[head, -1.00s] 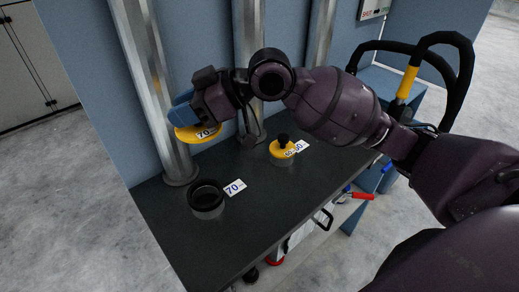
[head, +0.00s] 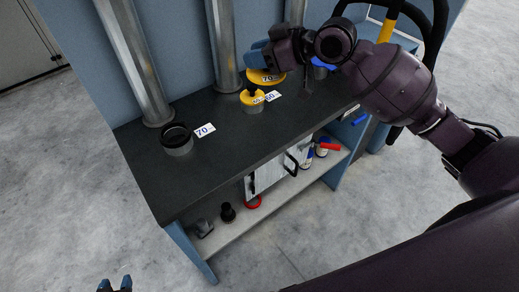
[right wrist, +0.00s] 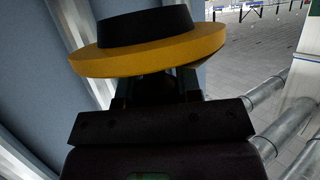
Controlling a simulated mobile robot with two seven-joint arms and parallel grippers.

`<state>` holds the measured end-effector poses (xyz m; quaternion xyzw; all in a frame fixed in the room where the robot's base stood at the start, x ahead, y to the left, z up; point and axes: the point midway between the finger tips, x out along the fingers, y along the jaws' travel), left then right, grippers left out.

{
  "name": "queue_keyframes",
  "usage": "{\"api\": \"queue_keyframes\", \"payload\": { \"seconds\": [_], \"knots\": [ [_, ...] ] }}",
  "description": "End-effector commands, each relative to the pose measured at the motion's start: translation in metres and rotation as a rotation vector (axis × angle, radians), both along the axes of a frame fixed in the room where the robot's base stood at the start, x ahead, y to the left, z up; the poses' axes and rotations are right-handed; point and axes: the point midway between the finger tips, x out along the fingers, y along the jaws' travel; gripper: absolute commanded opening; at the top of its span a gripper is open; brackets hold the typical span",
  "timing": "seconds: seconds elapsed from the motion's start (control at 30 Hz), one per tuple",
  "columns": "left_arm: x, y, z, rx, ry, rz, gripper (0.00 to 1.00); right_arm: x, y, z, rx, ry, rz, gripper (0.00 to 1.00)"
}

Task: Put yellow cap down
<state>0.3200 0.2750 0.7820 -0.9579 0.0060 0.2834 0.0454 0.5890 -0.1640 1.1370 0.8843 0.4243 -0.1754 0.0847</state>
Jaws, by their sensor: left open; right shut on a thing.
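My right gripper (head: 264,57) is shut on a yellow cap (head: 266,78) marked 70. It holds the cap at the back of the dark bench top (head: 225,135), behind a smaller yellow-topped piece (head: 252,105). I cannot tell whether the held cap touches the bench. In the right wrist view the cap (right wrist: 150,52) is a yellow disc with a black round part, and the fingertips are hidden behind it. A black open ring (head: 177,139) stands on the bench at the left, beside a white 70 card (head: 204,131). My left gripper (head: 115,285) is open and empty at the bottom left edge.
Metal columns (head: 135,60) rise along the back of the bench. A blue item (head: 320,70) stands right of the held cap. The lower shelf (head: 268,208) holds a red ring (head: 253,202), a dark knob and bottles. The bench's front middle is clear.

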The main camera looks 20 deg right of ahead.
Motion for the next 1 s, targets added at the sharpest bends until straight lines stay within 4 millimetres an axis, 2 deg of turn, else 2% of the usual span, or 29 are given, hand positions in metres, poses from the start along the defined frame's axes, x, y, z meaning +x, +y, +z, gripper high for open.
{"api": "queue_keyframes", "payload": {
  "seconds": [0.17,0.7,0.83,1.0],
  "knots": [
    [-0.001,0.001,-0.002,0.001,0.002,0.000,0.43,0.001,-0.001,-0.017,0.001,0.004,0.002,0.05],
    [-0.004,0.002,-0.016,0.004,0.012,-0.001,0.43,0.001,0.000,-0.132,0.003,0.007,0.001,0.05],
    [-0.004,0.002,-0.019,0.003,0.015,-0.002,0.43,0.001,0.000,-0.149,0.002,0.002,0.001,0.05],
    [-0.004,0.001,-0.020,0.003,0.016,-0.001,0.43,0.001,0.000,-0.159,0.001,0.001,0.003,0.05]
  ]
}}
